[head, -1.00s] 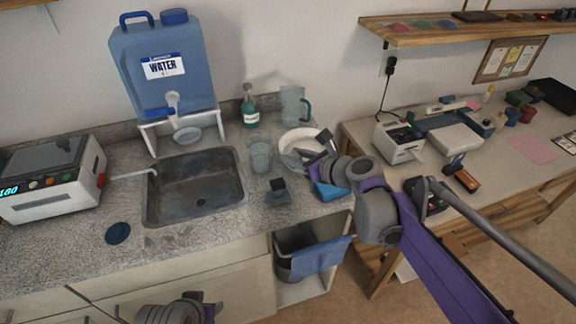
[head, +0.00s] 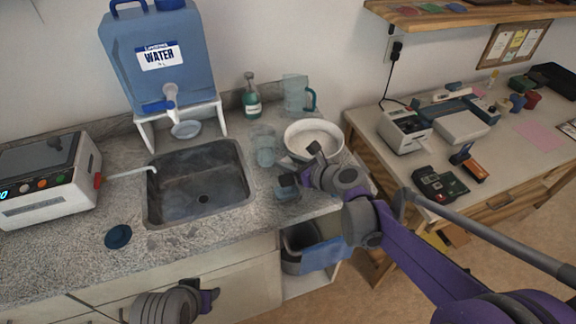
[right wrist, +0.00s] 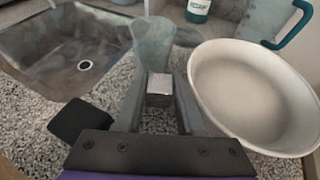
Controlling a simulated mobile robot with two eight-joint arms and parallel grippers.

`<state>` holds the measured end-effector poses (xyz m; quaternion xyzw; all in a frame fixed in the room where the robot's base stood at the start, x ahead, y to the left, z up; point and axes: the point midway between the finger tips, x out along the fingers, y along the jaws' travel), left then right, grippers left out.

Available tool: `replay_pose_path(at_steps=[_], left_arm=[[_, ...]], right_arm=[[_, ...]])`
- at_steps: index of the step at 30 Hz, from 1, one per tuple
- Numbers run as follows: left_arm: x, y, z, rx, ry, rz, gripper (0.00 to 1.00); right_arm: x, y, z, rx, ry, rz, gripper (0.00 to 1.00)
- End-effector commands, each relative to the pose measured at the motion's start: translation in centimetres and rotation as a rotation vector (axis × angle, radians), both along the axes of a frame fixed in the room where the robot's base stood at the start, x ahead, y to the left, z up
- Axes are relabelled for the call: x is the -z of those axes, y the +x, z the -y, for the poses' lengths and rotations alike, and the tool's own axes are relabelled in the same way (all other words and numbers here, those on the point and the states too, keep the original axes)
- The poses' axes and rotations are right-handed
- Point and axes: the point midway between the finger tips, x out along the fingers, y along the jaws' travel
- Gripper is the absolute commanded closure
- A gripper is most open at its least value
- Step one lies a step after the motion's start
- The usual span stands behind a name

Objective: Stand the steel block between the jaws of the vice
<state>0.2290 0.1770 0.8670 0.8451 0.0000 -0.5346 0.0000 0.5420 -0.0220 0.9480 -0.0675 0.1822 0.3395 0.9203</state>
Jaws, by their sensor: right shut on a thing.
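My right gripper (head: 301,164) is over the counter to the right of the sink, beside the white bowl. In the right wrist view its fingers (right wrist: 159,108) are shut on the steel block (right wrist: 160,84), a small grey block with a bright top face. The block's lower part is hidden between the fingers. A small blue-grey thing (head: 287,193) on the counter is partly covered by the gripper; I cannot tell whether it is the vice. I cannot make out the vice's jaws for certain.
The white bowl (head: 314,135) is close to the right gripper. A clear glass (head: 263,148), a pitcher (head: 296,94) and a green bottle (head: 251,98) stand behind it. The sink (head: 200,185) is to the left. The bench (head: 395,165) on the right holds several devices.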

Motion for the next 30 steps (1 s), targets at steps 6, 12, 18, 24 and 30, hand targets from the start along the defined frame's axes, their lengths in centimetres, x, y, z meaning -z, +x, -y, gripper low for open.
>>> replay_pose_path(at_steps=[6,12,18,24,30], left_arm=[[0.2,0.0,0.0,0.000,0.000,-0.001,0.50],[0.2,0.0,0.0,0.000,0.000,-0.001,0.50],[0.4,-0.1,0.0,0.000,0.000,-0.002,0.50],[0.4,-0.1,0.0,0.000,0.000,-0.001,0.50],[0.1,0.0,0.0,0.000,0.000,0.000,0.50]], right_arm=[[1.5,0.0,0.0,0.000,0.000,0.000,1.00],[1.6,0.0,0.0,0.000,0.001,-0.001,1.00],[1.8,0.0,0.0,0.000,0.000,0.000,0.50],[1.8,0.0,0.0,0.000,0.000,0.000,0.50],[1.2,-0.5,0.4,0.001,0.000,0.000,0.50]])
